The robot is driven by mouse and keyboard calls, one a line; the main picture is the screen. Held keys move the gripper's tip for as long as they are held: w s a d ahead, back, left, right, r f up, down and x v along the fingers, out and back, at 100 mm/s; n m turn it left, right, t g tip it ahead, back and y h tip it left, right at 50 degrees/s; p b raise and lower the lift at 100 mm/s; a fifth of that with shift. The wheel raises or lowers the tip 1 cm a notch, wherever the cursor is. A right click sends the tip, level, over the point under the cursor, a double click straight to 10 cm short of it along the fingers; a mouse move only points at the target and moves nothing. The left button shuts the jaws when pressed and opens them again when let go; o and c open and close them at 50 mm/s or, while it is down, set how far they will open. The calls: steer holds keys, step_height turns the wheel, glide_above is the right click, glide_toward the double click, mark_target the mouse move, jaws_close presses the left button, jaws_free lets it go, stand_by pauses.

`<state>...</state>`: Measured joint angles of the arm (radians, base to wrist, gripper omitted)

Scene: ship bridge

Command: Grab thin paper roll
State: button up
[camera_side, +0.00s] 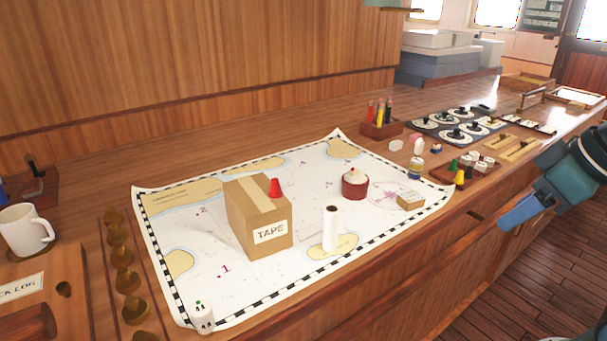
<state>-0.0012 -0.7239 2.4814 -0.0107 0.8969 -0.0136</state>
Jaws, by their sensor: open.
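The thin paper roll (331,230) is a white upright cylinder with a dark core opening at its top. It stands on a tan island patch of the sea chart (200,240), near the chart's front edge. Nothing covers it from this side. A blue and dark part of my arm shows at the right edge, beyond the counter's front edge and well away from the roll.
Brass knobs (124,279) and a mug (25,230) are at left.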

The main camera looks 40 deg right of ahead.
steer(key=w+a+r+n+g+y, duration=0.1)
steer(key=w+a+n, duration=0.1)
steer(key=w, duration=0.4)
steer(key=w+a+r+n+y, duration=0.1)
steer(key=w+a+n, duration=0.2)
steer(key=w, duration=0.4)
steer(key=n+g+y, duration=0.1)
steer(key=n, duration=0.3)
glide_toward(327, 226)
step_height(327, 226, down, 6)
steer(key=w, duration=0.2)
steer(key=shift+w+r, duration=0.2)
steer(key=shift+w, duration=0.05)
steer(key=shift+g, duration=0.3)
steer(key=shift+x, duration=2.6)
steer(key=shift+w+a+r, duration=0.1)
steer(key=shift+a, duration=0.05)
